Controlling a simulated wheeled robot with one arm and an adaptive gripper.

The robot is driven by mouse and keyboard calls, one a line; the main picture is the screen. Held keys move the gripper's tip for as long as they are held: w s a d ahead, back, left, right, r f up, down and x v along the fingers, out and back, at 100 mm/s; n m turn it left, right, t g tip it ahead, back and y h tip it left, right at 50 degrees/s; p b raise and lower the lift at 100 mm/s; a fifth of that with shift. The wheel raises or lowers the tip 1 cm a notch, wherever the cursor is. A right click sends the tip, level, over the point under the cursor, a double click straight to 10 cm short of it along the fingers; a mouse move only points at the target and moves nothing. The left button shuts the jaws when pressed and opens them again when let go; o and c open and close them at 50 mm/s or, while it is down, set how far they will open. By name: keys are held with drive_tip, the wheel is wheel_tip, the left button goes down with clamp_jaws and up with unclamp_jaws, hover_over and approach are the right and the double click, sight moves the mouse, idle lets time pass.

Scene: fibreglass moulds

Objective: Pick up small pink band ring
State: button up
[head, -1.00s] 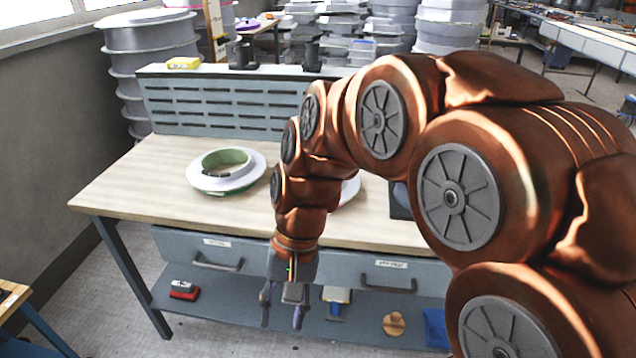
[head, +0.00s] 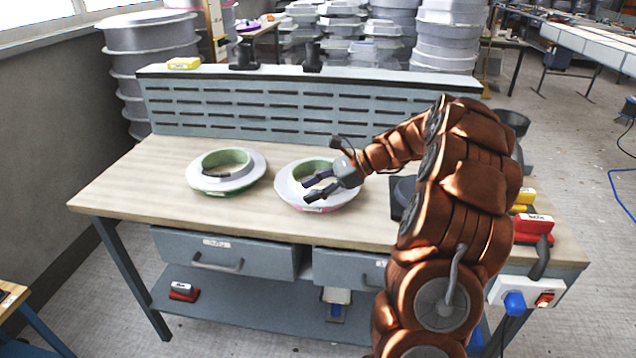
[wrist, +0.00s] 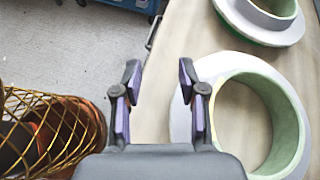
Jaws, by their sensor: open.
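The pink band ring (head: 286,188) is a white flanged mould ring with a pale green inner wall and a trace of pink at its lower edge. It lies on the right of the workbench's middle; its right side is partly hidden by my gripper. My gripper (head: 307,189) is open and empty, with its fingers over the ring's front left part; contact cannot be told. In the wrist view, the fingers of my gripper (wrist: 160,70) are spread, and the ring (wrist: 287,105) lies to the right, its flange partly behind the right finger. No pink shows there.
A similar ring (head: 197,181) with a green lower edge lies to the left on the workbench (head: 130,195). A slotted back panel (head: 220,107) stands behind. A dark object (head: 401,190) and red and yellow items (head: 533,228) are at the right. The bench's left end is clear.

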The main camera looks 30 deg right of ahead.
sight(338, 195)
drive_tip(key=d+m+t, duration=0.1)
drive_tip(key=d, duration=0.2)
drive_tip(key=w+d+f+m+t, duration=0.1)
drive_tip(key=d, duration=0.3)
drive_tip(key=d+f+m+t, duration=0.1)
drive_tip(key=d+m, duration=0.1)
drive_tip(key=d, duration=0.1)
drive_tip(key=shift+w+d+f, duration=0.15)
drive_tip(key=shift+w+d, duration=0.1)
drive_tip(key=shift+d, duration=0.1)
drive_tip(key=shift+x, duration=0.8)
drive_tip(key=p+x, duration=0.1)
drive_tip(key=x, duration=0.3)
drive_tip(key=shift+a+f+p, duration=0.15)
drive_tip(key=shift+a+p, duration=0.2)
drive_tip(key=shift+a, duration=0.1)
drive_tip(key=shift+w+a+f, duration=0.3)
drive_tip(key=shift+w+a, duration=0.05)
drive_tip(key=shift+a, duration=0.1)
drive_tip(key=shift+c, duration=0.3)
clamp_jaws()
